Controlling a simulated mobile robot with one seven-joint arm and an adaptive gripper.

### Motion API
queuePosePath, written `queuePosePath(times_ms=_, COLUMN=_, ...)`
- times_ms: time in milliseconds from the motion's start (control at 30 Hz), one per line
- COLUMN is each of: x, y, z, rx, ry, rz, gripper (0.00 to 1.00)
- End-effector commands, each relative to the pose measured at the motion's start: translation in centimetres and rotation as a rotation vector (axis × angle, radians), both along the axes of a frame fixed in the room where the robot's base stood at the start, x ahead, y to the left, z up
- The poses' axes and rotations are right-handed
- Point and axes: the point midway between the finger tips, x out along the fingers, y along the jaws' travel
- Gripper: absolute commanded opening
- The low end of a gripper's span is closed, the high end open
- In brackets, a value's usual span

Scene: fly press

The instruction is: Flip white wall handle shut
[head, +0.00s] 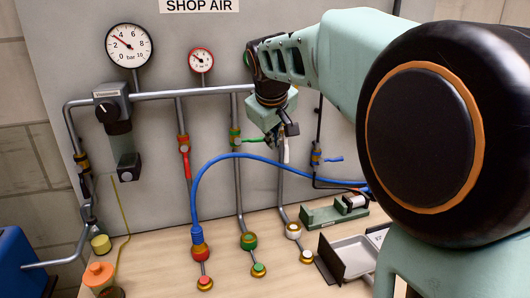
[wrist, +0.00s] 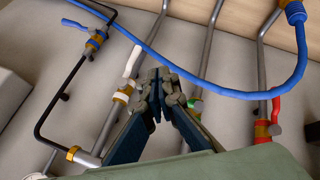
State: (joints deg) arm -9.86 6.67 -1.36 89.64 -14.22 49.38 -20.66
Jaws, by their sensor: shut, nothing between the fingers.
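The white wall handle (head: 286,152) hangs down roughly along its pipe in the head view, just below my gripper (head: 288,131). In the wrist view the white handle (wrist: 132,62) stands beside its pipe, extending from a brass valve body (wrist: 122,95). My gripper (wrist: 160,82) is shut and empty, with its fingertips just right of the white handle in that view. I see no clear contact, and the depth gap is hard to judge. In the head view my gripper and wrist hide the white handle's valve body.
A red handle (head: 187,166) points down its pipe. A green handle (head: 252,140) and a blue handle (head: 335,159) stick out sideways. A blue hose (head: 215,165) arches in front of the pipes. A metal tray (head: 352,255) lies on the bench (head: 150,265).

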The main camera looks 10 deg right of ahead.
Motion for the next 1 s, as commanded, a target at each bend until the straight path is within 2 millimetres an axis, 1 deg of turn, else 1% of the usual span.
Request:
queuePosePath(times_ms=267, x=0.0, y=0.0, z=0.0, rx=0.001, ry=0.0, rz=-0.001, gripper=0.0)
queuePosePath(times_ms=367, x=0.2, y=-0.1, z=-0.4, rx=0.0, ry=0.001, rz=-0.001, gripper=0.0)
queuePosePath(times_ms=467, x=0.9, y=-0.2, z=-1.2, rx=0.0, ry=0.001, rz=-0.002, gripper=0.0)
queuePosePath(times_ms=567, x=1.9, y=-0.4, z=-2.7, rx=0.0, ry=0.003, rz=-0.002, gripper=0.0)
queuePosePath(times_ms=900, x=6.1, y=-1.2, z=-8.4, rx=-0.001, ry=0.003, rz=-0.003, gripper=0.0)
queuePosePath(times_ms=933, x=6.5, y=-1.9, z=-8.0, rx=0.001, ry=-0.001, rz=-0.007, gripper=0.0)
queuePosePath(times_ms=1000, x=7.2, y=-2.7, z=-7.9, rx=0.001, ry=-0.002, rz=-0.007, gripper=0.0)
